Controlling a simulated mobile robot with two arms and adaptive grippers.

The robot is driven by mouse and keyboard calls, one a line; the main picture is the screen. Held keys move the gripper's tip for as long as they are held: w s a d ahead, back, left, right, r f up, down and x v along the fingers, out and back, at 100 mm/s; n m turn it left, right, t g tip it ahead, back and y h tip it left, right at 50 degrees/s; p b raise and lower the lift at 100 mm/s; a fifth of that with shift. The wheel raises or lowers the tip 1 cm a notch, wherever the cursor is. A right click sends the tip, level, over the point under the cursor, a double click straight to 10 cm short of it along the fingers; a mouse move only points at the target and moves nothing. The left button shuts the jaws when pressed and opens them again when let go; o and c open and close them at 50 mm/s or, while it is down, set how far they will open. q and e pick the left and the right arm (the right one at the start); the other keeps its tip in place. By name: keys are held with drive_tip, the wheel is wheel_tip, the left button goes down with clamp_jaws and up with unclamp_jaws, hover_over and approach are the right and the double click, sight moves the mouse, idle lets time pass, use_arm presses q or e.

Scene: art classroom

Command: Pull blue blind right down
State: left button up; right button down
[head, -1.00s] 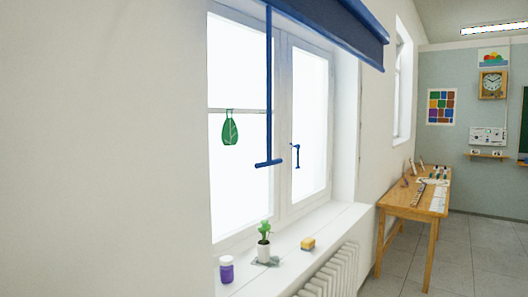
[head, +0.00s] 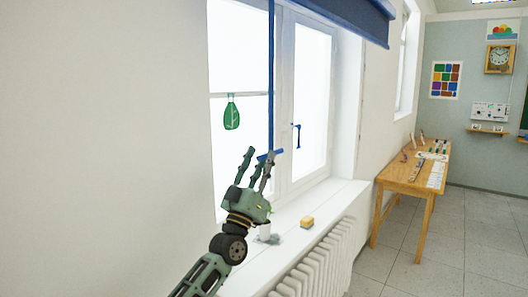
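The blue blind (head: 358,18) is rolled up at the top of the window, with only a short stretch of fabric hanging below its case. A thin blue pull rod (head: 271,80) hangs from it in front of the pane and ends in a blue crossbar handle (head: 277,152). My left gripper (head: 259,156) points up from below, its fingers spread and open. Its fingertips overlap the left part of the handle in the picture; I cannot tell whether they touch it. My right gripper is not in view.
A radiator (head: 325,262) is below the sill. A wooden table (head: 405,187) stands further right.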

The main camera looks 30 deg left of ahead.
use_arm(q)
drive_tip(key=shift+w+a+r, duration=0.1)
drive_tip(key=shift+w+r, duration=0.4)
drive_tip(key=shift+r, duration=0.05)
clamp_jaws()
